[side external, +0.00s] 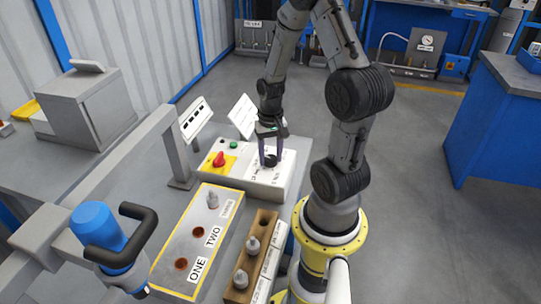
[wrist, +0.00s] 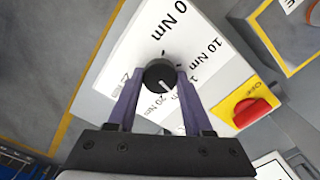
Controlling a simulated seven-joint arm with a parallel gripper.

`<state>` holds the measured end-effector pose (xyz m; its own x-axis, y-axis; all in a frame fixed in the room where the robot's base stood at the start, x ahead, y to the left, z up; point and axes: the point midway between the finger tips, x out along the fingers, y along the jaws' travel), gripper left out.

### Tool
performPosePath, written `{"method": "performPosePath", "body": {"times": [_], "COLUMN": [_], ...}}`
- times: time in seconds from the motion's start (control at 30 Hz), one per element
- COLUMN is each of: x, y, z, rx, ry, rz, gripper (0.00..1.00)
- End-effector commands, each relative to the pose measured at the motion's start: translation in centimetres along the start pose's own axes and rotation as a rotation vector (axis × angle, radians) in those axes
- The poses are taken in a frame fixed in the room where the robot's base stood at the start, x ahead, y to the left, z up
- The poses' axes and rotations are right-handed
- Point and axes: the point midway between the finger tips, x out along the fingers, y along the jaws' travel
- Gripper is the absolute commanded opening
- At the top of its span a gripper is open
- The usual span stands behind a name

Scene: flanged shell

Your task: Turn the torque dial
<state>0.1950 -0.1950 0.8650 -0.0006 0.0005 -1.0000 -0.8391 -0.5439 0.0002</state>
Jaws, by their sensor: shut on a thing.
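The torque dial is a round black knob (wrist: 160,75) on a white panel marked with Nm values, seen in the wrist view. It carries a pale pointer line, which points down in the picture, near the "20 Nm" label. My gripper (wrist: 157,80) has purple fingers on either side of the knob and is shut on it. In the side external view my gripper (side external: 269,157) reaches down onto the white control box (side external: 255,182), and the dial (side external: 270,161) shows dark between the fingers.
A red switch (side external: 219,159) on a yellow plate sits left of the dial, with a green button (side external: 234,145) behind it. A grey board (side external: 188,250) marked ONE and TWO, a wooden holder (side external: 238,290) with metal pieces, and a blue-topped tool (side external: 95,225) stand in front.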

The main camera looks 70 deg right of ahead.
Motion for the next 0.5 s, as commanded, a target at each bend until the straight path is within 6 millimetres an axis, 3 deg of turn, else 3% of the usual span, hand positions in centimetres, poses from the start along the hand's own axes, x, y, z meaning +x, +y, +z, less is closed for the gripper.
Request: {"method": "performPosePath", "body": {"times": [0.5], "x": [-0.13], "y": [-0.01], "z": [-0.08], "rx": [0.491], "ry": [0.003], "rz": [-0.001], "gripper": [0.00]}}
